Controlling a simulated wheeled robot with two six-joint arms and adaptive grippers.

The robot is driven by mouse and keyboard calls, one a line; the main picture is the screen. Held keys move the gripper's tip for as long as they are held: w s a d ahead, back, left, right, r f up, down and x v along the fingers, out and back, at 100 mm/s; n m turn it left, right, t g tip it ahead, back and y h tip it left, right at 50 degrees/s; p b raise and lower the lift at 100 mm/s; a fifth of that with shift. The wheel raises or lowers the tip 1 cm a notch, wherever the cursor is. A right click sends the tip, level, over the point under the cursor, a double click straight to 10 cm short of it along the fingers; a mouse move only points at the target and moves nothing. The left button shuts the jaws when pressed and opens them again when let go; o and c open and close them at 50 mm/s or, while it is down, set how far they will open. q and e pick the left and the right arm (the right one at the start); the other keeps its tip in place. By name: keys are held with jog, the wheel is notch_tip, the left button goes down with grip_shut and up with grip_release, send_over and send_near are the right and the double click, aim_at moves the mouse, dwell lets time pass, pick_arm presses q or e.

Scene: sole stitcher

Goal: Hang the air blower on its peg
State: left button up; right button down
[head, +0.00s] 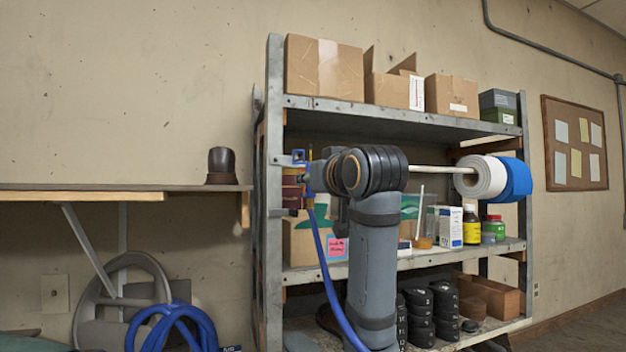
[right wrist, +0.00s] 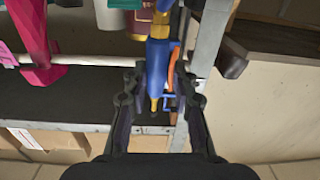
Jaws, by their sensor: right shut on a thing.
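The air blower (right wrist: 157,62) is blue with yellow parts. In the right wrist view it lies between the two fingers of my right gripper (right wrist: 160,88), which is shut on it. In the head view my right gripper (head: 318,178) is beside the shelf's left front post, largely hidden by my wrist. Only small blue parts of the blower show there. A blue hose (head: 325,270) hangs from it. Grey brackets (head: 283,160) stick out at that post; I cannot tell which part is the peg, or whether the blower touches it. My left gripper is out of view.
The metal shelf (head: 400,121) holds cardboard boxes (head: 325,68), bottles and black items. A white roll (head: 482,178) and a blue roll (head: 515,178) sit on a rod at right. A wall ledge (head: 80,196) with a brown cup-like object (head: 222,165) is left.

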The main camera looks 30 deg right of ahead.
jog(key=shift+w+d, duration=0.1)
jog(key=shift+w, duration=0.15)
jog(key=shift+w+f+b, duration=0.1)
jog(key=shift+f+b, duration=0.25)
jog(key=shift+f, duration=0.1)
dwell(0.6)
jog(key=c, duration=1)
grip_release()
jog(key=shift+o, duration=0.3)
jog(key=shift+o, duration=1.3)
